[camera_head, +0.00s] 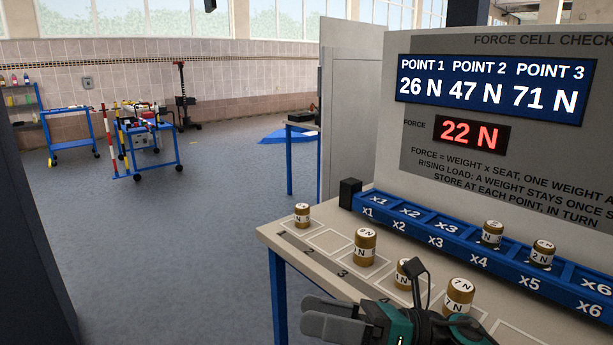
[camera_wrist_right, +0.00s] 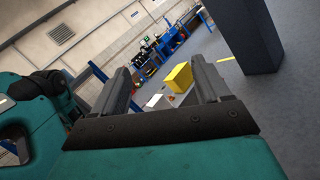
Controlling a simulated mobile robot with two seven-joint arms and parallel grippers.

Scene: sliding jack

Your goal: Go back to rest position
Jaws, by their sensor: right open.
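My right gripper (camera_head: 335,318) is low in the head view, in front of the table's front edge. Its jaws are open, and the right wrist view shows nothing between its two fingers (camera_wrist_right: 160,80). Two more weights (camera_head: 492,234) (camera_head: 543,254) sit in the blue rail (camera_head: 437,243), around x4 and x5. My left gripper is out of view.
The grey table (camera_head: 290,236) fills the lower right. A panel behind it has a blue display (camera_head: 490,85) reading 26 N, 47 N, 71 N and a red display (camera_head: 472,134) reading 22 N. Open floor (camera_head: 190,250) lies left. A dark post (camera_head: 30,240) stands at the left edge.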

